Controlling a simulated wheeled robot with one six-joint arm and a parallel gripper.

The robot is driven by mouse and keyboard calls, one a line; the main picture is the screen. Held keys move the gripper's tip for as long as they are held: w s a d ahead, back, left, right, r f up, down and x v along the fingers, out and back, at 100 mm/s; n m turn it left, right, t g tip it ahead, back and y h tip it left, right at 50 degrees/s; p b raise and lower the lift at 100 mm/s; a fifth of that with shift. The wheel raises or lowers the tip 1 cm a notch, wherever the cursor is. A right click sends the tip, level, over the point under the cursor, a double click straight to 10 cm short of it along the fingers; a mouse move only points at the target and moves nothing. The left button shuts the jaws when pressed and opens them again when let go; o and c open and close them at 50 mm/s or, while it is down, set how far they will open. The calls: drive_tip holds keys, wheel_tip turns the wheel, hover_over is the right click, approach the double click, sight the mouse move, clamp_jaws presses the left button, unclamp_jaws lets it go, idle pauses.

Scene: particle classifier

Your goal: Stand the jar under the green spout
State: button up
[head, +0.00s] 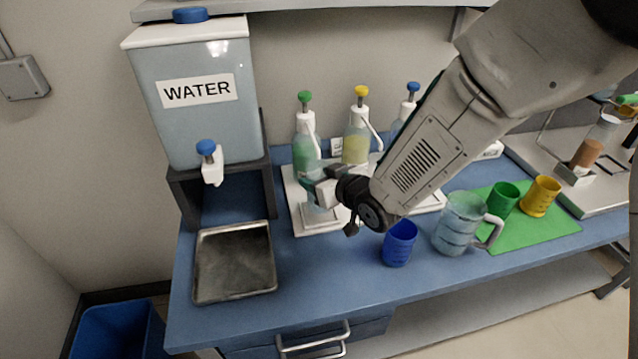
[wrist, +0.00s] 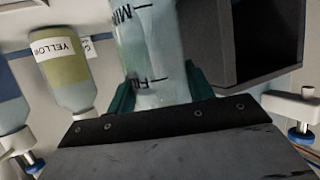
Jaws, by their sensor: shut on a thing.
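The jar (wrist: 150,50) is clear, with black fill marks, and stands between my gripper's fingers (wrist: 155,92) in the wrist view. In the head view my gripper (head: 322,188) is shut on it, in front of the green dispenser. The jar (head: 315,203) is mostly hidden there by the gripper and wrist. The green spout (head: 310,122) belongs to the bottle with the green pump top (head: 304,97), and the jar is below it. I cannot tell whether the jar's base touches the white dispenser base (head: 298,217) or whether it is exactly centred.
Yellow (head: 361,92) and blue (head: 412,88) pump dispensers stand to the right. A water tank (head: 195,100) and metal tray (head: 235,262) are left. A blue cup (head: 399,243), clear jug (head: 458,224), green cup (head: 504,199) and yellow cup (head: 541,196) stand right.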

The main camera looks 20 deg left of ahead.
drive_tip(key=shift+a+f, duration=0.15)
drive_tip(key=shift+f, duration=0.8)
drive_tip(key=shift+f, duration=0.1)
drive_tip(key=o, duration=1.1)
drive_tip(key=shift+f, duration=0.1)
drive_tip(key=shift+r, duration=0.25)
drive_tip(key=v, duration=1.2)
drive_tip(key=shift+s+f, duration=0.1)
drive_tip(key=shift+f, duration=0.05)
